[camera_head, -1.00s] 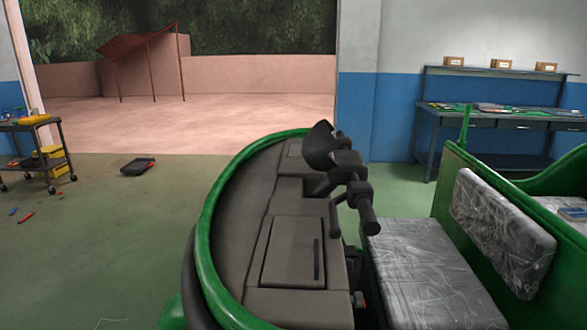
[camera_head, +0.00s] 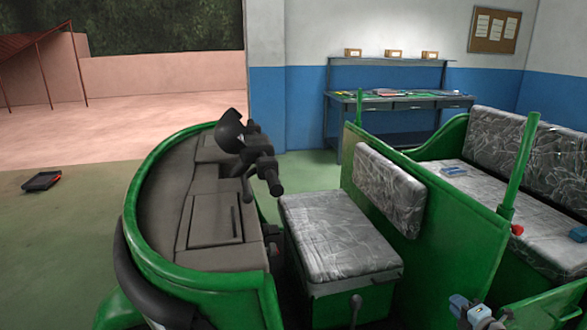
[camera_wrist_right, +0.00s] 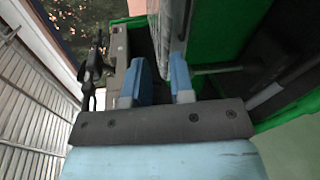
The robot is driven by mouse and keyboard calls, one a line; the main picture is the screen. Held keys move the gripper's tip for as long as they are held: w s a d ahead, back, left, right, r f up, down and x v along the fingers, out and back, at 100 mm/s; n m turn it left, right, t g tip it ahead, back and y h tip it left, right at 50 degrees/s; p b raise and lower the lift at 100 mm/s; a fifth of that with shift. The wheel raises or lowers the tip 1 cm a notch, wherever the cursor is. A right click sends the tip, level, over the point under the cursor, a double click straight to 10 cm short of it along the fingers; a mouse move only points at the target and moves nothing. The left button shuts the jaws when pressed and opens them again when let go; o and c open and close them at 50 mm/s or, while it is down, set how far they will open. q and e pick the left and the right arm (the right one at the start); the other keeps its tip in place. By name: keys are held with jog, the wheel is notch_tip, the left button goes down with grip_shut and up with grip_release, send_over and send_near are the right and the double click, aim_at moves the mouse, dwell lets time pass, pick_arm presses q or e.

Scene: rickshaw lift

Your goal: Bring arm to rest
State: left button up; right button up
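My right gripper (camera_head: 476,312) shows at the bottom right edge of the head view, in front of the green rickshaw's side panel (camera_head: 455,245). In the right wrist view its two blue fingers (camera_wrist_right: 161,84) stand apart with a gap between them, and nothing is clearly held. My left gripper is in neither view. The rickshaw has a black handlebar (camera_head: 262,165), a grey dashboard (camera_head: 190,190) and a plastic-wrapped front seat (camera_head: 335,235).
A rear bench (camera_head: 500,205) with small blue items lies behind the front backrest (camera_head: 388,188). A workbench (camera_head: 400,100) with boxes stands by the back wall. A dark tray (camera_head: 42,181) lies on the floor at left, with open floor around it.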

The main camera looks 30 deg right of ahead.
jog(key=a+f+m+g+y, duration=0.2)
jog(key=a+m, duration=0.3)
jog(key=a, duration=1.4)
jog(key=s+a+f+m+g+y, duration=0.1)
jog(key=s+a+m, duration=0.1)
jog(key=s+a, duration=0.35)
jog(key=s+a+f+m+g+y, duration=0.1)
jog(key=s+a+g+y, duration=0.1)
jog(key=a, duration=0.7)
jog(key=s+a+m+g+y, duration=0.1)
jog(key=s+a+m, duration=0.1)
jog(key=s+a, duration=0.35)
jog(key=w+a+r+m, duration=0.25)
jog(key=a+m, duration=0.25)
jog(key=a, duration=0.9)
pick_arm(q)
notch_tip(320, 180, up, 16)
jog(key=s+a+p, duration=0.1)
jog(key=p, duration=1.9)
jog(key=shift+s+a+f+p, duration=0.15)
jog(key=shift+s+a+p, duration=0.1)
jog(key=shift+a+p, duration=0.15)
pick_arm(e)
notch_tip(320, 180, up, 15)
jog(key=d+t, duration=0.1)
jog(key=d, duration=0.1)
jog(key=shift+s+f, duration=0.15)
jog(key=shift+s, duration=0.15)
jog(key=shift+d, duration=0.1)
